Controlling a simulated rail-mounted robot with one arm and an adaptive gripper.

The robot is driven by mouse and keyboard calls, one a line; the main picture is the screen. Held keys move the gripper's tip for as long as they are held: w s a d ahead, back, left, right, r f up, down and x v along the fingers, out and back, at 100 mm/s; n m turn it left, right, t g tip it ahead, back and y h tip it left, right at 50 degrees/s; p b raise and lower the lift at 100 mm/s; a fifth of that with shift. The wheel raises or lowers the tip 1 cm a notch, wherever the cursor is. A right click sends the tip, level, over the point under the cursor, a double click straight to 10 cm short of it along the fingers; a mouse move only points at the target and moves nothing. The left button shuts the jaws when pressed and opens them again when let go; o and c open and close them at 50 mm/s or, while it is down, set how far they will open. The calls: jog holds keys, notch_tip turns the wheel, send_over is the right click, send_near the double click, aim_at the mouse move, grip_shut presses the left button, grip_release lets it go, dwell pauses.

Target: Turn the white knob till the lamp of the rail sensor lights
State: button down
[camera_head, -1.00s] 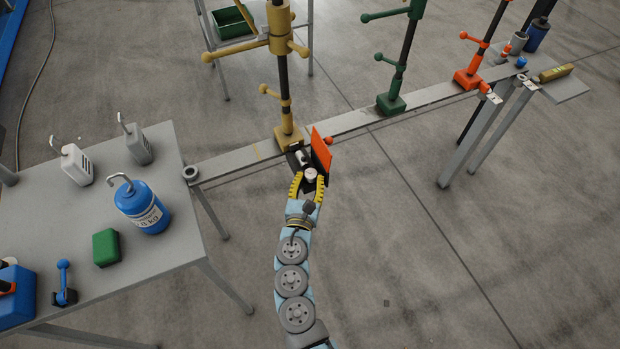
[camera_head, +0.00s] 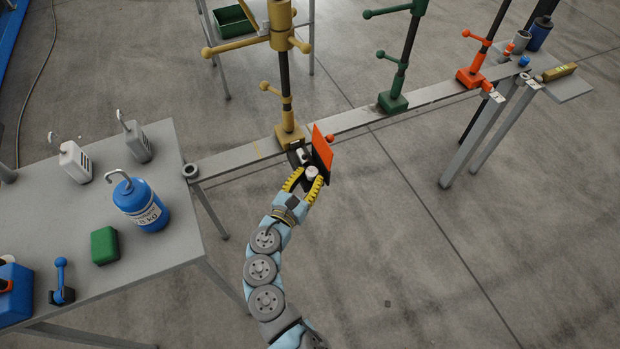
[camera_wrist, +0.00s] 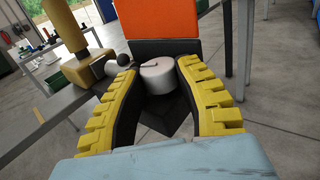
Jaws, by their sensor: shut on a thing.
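The white knob (camera_head: 312,171) sits on the front of the dark rail sensor (camera_head: 300,156), below its tilted orange plate (camera_head: 322,147). My gripper (camera_head: 311,175) has its yellow-ribbed fingers closed around the knob's sides. In the wrist view the knob (camera_wrist: 157,82) stands between the dark inner pads of my gripper (camera_wrist: 156,86), and a thin dark mark shows on its top. I cannot tell which part is the lamp, and I see no clear glow.
The sensor is at the grey rail (camera_head: 355,118) beside the yellow post's foot (camera_head: 290,138). Green (camera_head: 393,102) and red (camera_head: 469,78) post feet stand farther along. A table (camera_head: 185,240) at left holds a blue hooked weight (camera_head: 142,205) and a green block (camera_head: 104,246).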

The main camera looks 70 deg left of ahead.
jog(key=shift+s+a+f+m+t+h+b, duration=0.1)
jog(key=shift+m+t+h+b, duration=0.15)
jog(key=shift+m+t+h, duration=0.4)
jog(key=shift+a+m+t+h+b, duration=0.1)
jog(key=shift+m+t+h+b, duration=0.1)
jog(key=shift+m+t+h, duration=0.4)
jog(key=shift+m+h, duration=0.25)
jog(key=shift+h, duration=0.5)
jog(key=c, duration=1)
grip_release()
jog(key=shift+o, duration=0.2)
jog(key=v, duration=1.2)
